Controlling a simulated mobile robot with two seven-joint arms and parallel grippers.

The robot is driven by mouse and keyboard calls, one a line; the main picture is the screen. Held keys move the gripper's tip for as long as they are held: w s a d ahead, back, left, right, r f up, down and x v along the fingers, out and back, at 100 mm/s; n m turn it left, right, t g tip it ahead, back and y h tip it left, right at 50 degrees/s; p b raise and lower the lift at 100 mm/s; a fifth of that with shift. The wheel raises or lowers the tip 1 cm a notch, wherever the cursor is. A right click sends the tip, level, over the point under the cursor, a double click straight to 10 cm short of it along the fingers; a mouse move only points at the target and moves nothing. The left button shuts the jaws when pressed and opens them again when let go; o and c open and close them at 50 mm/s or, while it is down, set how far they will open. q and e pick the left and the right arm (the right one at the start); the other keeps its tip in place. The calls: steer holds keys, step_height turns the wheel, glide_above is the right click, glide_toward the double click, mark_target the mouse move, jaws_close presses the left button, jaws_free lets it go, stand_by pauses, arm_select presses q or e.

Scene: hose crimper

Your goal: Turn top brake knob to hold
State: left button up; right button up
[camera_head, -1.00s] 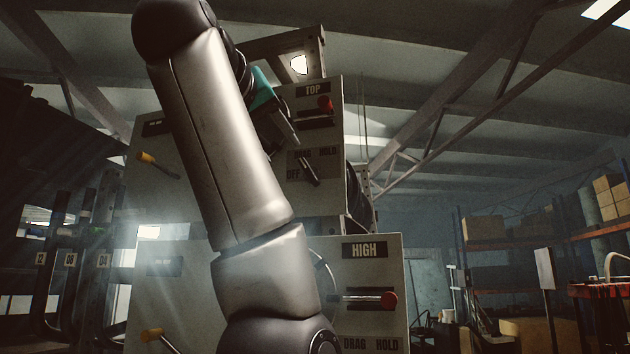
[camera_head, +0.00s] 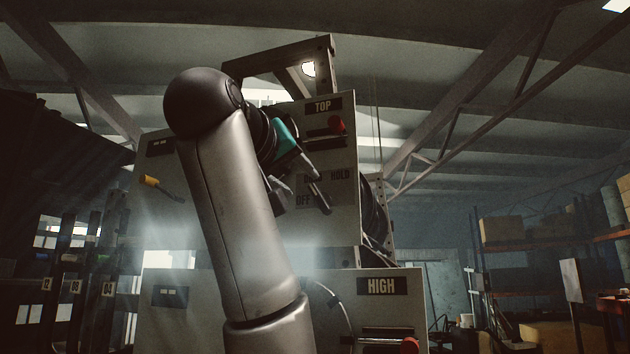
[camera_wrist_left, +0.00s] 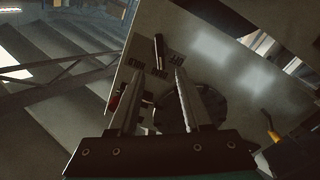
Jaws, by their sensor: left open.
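The top brake knob (camera_head: 321,198) is a dark bar-shaped handle on the pale panel (camera_head: 345,225) marked TOP, among the OFF, DRAG and HOLD labels. My gripper partly covers those labels in the head view. Which label the knob points to I cannot tell. My left gripper (camera_head: 298,190), with a teal body, is open in front of this panel, close to the knob. In the left wrist view the knob (camera_wrist_left: 159,48) shows beyond the gap between the two open fingers (camera_wrist_left: 158,72), with nothing held. My right gripper is not in view.
A red-tipped lever (camera_head: 337,125) stands just above the knob. A yellow-handled lever (camera_head: 150,181) sticks out at the left. Below is the HIGH panel (camera_head: 410,307) with another red-tipped lever (camera_head: 410,345). A dark coil (camera_head: 373,215) sits behind the TOP panel's right edge.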

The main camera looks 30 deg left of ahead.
mark_target(318, 198)
arm_select(q)
steer(key=p+x, duration=0.3)
steer(key=x, duration=0.5)
steer(key=shift+w, duration=0.1)
steer(key=shift+w+a, duration=0.1)
steer(key=shift+w, duration=0.45)
steer(key=shift+c, duration=0.4)
jaws_close()
